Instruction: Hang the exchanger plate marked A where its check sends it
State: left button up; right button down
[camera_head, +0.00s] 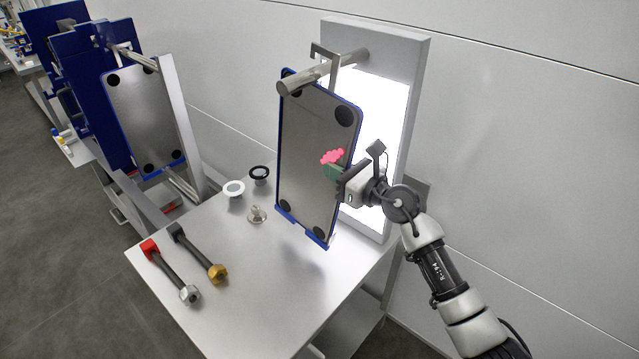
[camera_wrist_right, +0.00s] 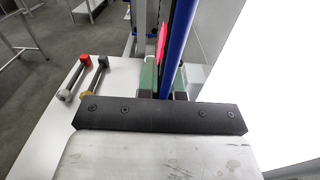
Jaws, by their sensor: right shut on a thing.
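A grey exchanger plate (camera_head: 310,150) with a blue rim and dark round corner ports stands upright in front of a bright light panel (camera_head: 372,150). Its top meets a short metal bar (camera_head: 322,72); I cannot tell whether it rests on it. A pink-red patch (camera_head: 332,157) shows at its right side, and also in the right wrist view (camera_wrist_right: 162,45). I can read no letter on the plate. My right gripper (camera_head: 338,174) is shut on the plate's right edge; its green fingers sit either side of the blue rim (camera_wrist_right: 178,45). My left gripper is not in view.
A similar plate (camera_head: 145,110) hangs in the blue press frame (camera_head: 85,100) at left. The table's front is clear.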

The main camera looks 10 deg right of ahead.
jog(key=shift+p+v, duration=0.3)
jog(key=shift+v, duration=2.4)
jog(key=shift+r, duration=0.15)
jog(key=shift+d, duration=0.15)
jog(key=b+v, duration=0.4)
jog(key=v, duration=1.2)
jog(key=shift+b, duration=0.3)
